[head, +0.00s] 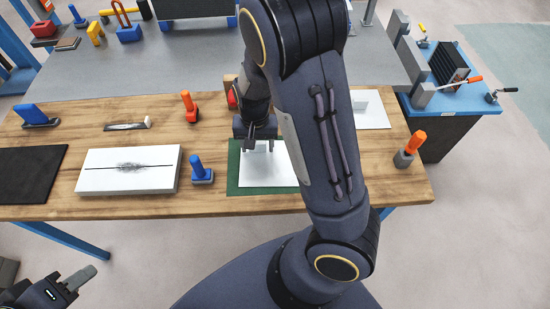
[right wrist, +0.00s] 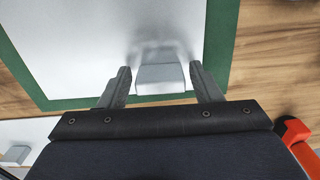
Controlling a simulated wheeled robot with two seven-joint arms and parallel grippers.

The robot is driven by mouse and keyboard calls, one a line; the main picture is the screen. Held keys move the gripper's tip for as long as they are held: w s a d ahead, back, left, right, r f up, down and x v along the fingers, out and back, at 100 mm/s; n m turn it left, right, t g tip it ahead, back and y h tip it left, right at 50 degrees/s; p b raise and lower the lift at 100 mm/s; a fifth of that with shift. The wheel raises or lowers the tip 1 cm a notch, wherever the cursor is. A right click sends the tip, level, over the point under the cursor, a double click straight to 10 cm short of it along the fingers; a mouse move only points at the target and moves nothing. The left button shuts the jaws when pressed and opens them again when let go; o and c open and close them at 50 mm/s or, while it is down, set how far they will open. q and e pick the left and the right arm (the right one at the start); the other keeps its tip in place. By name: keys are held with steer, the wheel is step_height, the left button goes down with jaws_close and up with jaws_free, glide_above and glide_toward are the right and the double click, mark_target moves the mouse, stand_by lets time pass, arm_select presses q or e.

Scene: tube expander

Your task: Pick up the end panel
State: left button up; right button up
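The end panel appears to be the white flat plate (head: 272,172) on a green mat (head: 233,178), with a small grey raised block (right wrist: 160,78) on it. My right gripper (head: 258,146) points down over this plate. In the right wrist view my right gripper (right wrist: 160,66) is open, with one finger on each side of the grey block. A narrow gap shows beside the block, and I cannot tell whether the fingertips touch the plate. My right arm hides the plate's right part in the head view. My left gripper (head: 76,282) is off the table at the lower left, apparently empty.
Another white plate (head: 372,112) with an upright piece lies to the right. A white block with a dark slit (head: 128,171), a blue-handled tool (head: 201,170), a red-orange tool (head: 190,106) and an orange-handled tool (head: 410,149) stand on the wooden table (head: 150,206). A black mat (head: 28,173) lies left.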

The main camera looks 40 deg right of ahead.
steer(key=c, duration=0.9)
steer(key=shift+c, duration=0.3)
steer(key=shift+r, duration=0.15)
